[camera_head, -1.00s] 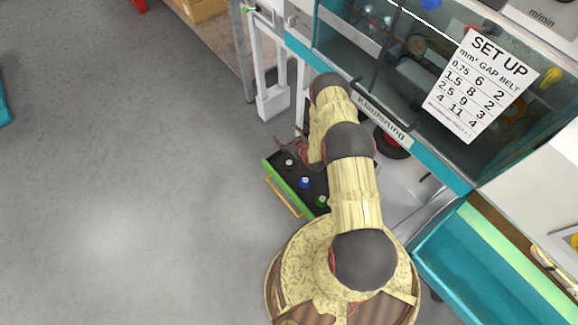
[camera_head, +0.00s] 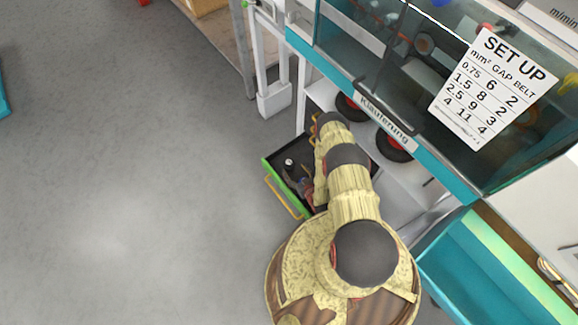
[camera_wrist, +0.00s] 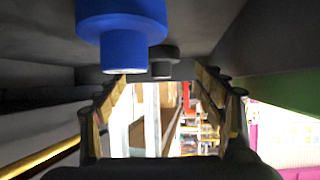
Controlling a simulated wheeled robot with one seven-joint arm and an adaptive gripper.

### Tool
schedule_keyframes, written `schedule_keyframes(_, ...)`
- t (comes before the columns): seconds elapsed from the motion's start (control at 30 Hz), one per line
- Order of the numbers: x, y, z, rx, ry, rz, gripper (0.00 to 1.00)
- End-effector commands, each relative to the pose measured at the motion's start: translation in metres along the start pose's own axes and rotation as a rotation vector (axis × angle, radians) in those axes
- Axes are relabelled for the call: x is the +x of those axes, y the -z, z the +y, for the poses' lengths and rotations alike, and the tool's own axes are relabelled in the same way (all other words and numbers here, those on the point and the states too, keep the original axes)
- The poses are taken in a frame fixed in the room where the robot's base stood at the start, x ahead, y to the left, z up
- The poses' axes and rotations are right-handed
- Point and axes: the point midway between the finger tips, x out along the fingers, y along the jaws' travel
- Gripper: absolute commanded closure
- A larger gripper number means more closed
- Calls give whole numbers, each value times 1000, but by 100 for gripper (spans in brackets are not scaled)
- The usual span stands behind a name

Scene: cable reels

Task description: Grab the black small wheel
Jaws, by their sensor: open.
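The black small wheel (camera_wrist: 163,60) is a dark, short round piece in the wrist view, just above and between my fingertips. In the head view a small pale-topped piece (camera_head: 289,163), probably the same wheel, sits in the black tray with the green edge (camera_head: 268,168). My gripper (camera_wrist: 163,82) is open, its fingers on either side of the view with nothing held. In the head view my gripper (camera_head: 300,186) is low in the tray, just below the pale-topped piece. I cannot tell whether the fingertips reach around the wheel.
A blue wheel (camera_wrist: 122,42) is close by, larger in the wrist view and left of the black one. Large black wheels with red hubs (camera_head: 394,147) are on the white shelf beside the tray. A glass-fronted cabinet (camera_head: 400,70) overhangs the shelf. Open floor lies left.

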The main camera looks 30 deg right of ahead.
Motion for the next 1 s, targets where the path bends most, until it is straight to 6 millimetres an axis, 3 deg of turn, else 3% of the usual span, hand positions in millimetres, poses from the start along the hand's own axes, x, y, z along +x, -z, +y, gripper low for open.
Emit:
schedule_keyframes(0.27, 23, 0, 0, 0, 1, 0, 31)
schedule_keyframes(0.6, 65, 4, -2, -1, 1, 1, 31)
schedule_keyframes(0.9, 70, 6, -2, 0, 0, -1, 31)
schedule_keyframes(1.0, 70, 6, -2, 0, 0, -1, 35)
